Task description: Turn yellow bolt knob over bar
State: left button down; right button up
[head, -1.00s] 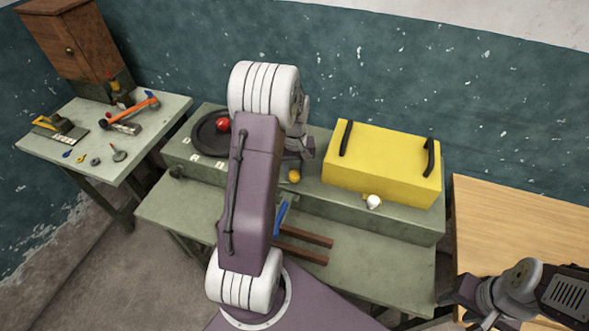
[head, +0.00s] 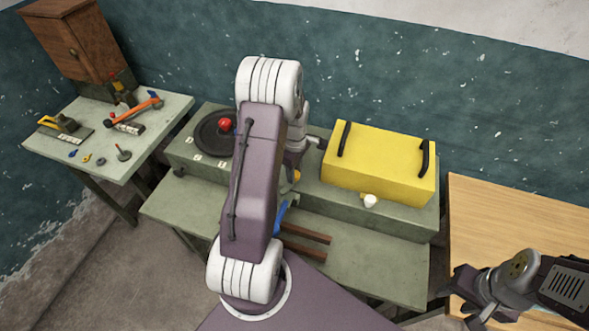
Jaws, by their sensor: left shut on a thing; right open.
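The yellow bolt knob (head: 297,175) shows as a small yellow-orange patch at the front of the green-grey bench's raised part, mostly hidden by my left arm. My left gripper (head: 292,175) reaches down over it and is shut on it; the fingertips are largely hidden. The bar that the bolt goes over cannot be made out behind the arm. A blue handle (head: 279,217) shows just below, partly covered. My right gripper (head: 463,293) is open and empty at the lower right, by the wooden table.
A yellow box (head: 378,164) with black handles stands right of my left gripper, with a white knob (head: 370,201) at its front. A black disc with a red knob (head: 225,125) is to the left. Two brown strips (head: 305,234) lie in front. Tools cover the left table (head: 165,108).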

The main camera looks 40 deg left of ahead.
pick_arm(q)
jog(key=shift+r+n+p, duration=0.1)
jog(key=shift+n+p, duration=0.3)
jog(key=shift+n, duration=1.2)
jog(key=shift+w+n, duration=0.1)
jog(key=shift+n, duration=0.2)
jog(key=c, duration=1)
grip_release()
jog(key=shift+o, duration=0.2)
notch_tip(320, 180, up, 9)
